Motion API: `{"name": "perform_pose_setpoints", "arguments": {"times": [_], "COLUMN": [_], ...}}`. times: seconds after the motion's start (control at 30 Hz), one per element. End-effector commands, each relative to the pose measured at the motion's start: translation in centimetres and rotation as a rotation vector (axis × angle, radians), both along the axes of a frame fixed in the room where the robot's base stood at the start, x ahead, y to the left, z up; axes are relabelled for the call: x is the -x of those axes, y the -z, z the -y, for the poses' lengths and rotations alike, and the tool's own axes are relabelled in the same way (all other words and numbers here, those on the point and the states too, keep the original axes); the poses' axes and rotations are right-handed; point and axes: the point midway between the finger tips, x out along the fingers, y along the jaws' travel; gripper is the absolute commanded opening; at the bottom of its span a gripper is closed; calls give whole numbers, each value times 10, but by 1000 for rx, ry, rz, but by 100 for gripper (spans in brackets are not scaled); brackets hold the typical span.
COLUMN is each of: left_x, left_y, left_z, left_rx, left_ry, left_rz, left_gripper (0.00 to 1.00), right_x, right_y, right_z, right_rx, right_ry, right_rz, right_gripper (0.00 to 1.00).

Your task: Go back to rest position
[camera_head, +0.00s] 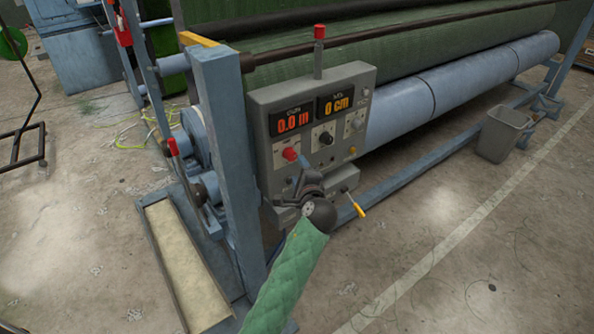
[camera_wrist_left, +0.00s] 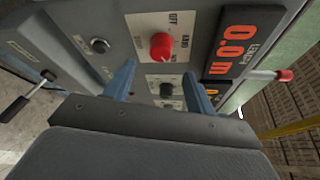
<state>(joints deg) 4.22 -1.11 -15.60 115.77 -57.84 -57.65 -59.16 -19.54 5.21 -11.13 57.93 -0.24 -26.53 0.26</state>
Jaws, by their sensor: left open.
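My left gripper (camera_head: 303,166) is in front of the lower part of the grey control panel (camera_head: 268,98). Its green-sleeved arm rises from the bottom of the head view. In the left wrist view my left gripper (camera_wrist_left: 160,78) is open, with its two blue fingers apart and nothing held between them. A red knob (camera_wrist_left: 162,46) shows beyond the fingertips; I cannot tell whether they touch the panel. The red knob also shows in the head view (camera_head: 290,154), just above the gripper. My right gripper is not in view.
The panel has two lit displays, 0.0 m (camera_head: 292,121) and 0 cm (camera_head: 339,104). A yellow-tipped lever (camera_head: 357,208) sticks out below it. A blue post (camera_head: 226,150) stands left, large rollers (camera_head: 440,85) behind, a grey bin (camera_head: 503,133) right. The right-hand floor is open.

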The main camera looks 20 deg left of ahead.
Motion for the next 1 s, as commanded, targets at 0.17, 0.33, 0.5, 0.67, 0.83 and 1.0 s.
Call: {"name": "perform_pose_setpoints", "arguments": {"times": [0.17,0.33,0.5,0.67,0.83,1.0], "left_x": [2,1,1,1,-5,-25], "left_y": [-1,-1,-1,-1,6,61], "left_z": [1,1,1,1,12,37], "left_rx": [0,0,6,84,312,649], "left_ry": [0,0,-1,-8,20,57], "left_rz": [0,0,4,54,147,156], "left_gripper": [55,55,55,55,55,55], "right_x": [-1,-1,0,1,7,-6], "right_y": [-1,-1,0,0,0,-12], "right_z": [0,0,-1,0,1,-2], "right_rx": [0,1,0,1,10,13], "right_ry": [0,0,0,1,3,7], "right_rz": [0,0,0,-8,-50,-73], "right_gripper": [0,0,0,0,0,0]}}
